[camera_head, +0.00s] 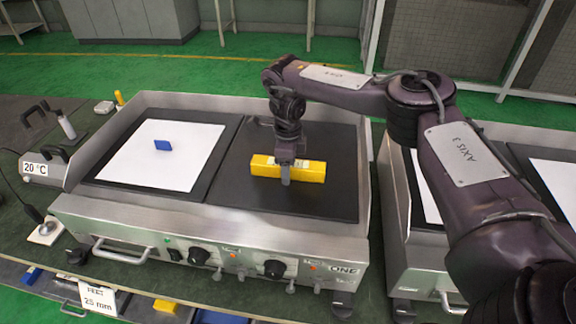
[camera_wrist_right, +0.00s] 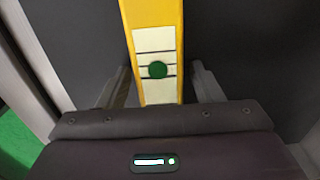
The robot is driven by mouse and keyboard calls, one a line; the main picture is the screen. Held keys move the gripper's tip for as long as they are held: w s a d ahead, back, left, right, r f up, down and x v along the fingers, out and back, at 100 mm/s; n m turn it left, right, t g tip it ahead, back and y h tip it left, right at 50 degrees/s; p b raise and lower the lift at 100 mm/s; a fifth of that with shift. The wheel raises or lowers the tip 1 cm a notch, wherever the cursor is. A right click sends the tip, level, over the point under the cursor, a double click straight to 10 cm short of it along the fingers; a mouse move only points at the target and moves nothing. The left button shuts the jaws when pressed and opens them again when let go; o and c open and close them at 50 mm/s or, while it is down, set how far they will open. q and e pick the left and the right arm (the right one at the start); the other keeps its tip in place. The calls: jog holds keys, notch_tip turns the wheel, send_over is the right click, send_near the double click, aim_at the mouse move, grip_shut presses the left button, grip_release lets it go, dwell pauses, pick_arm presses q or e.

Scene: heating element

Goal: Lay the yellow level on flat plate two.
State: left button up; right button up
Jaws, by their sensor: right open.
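The yellow level (camera_head: 265,166) lies flat on the bare dark plate (camera_head: 320,201) on the right half of the front steel unit labelled ONE. My right gripper (camera_head: 286,179) points down over the level's middle. In the right wrist view the level (camera_wrist_right: 153,15), with its white label and green round bubble, runs between the two fingers of my open right gripper (camera_wrist_right: 165,85). A gap shows on each side. Which plate is flat plate two cannot be read. A second steel unit (camera_head: 391,199) stands to the right, partly hidden by my right arm. My left gripper is out of view.
Raised steel walls edge the unit. Drawers lie below the table.

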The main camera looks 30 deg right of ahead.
notch_tip(320, 180, up, 12)
jog(key=p, duration=0.2)
jog(key=shift+r, duration=0.1)
dwell(0.5)
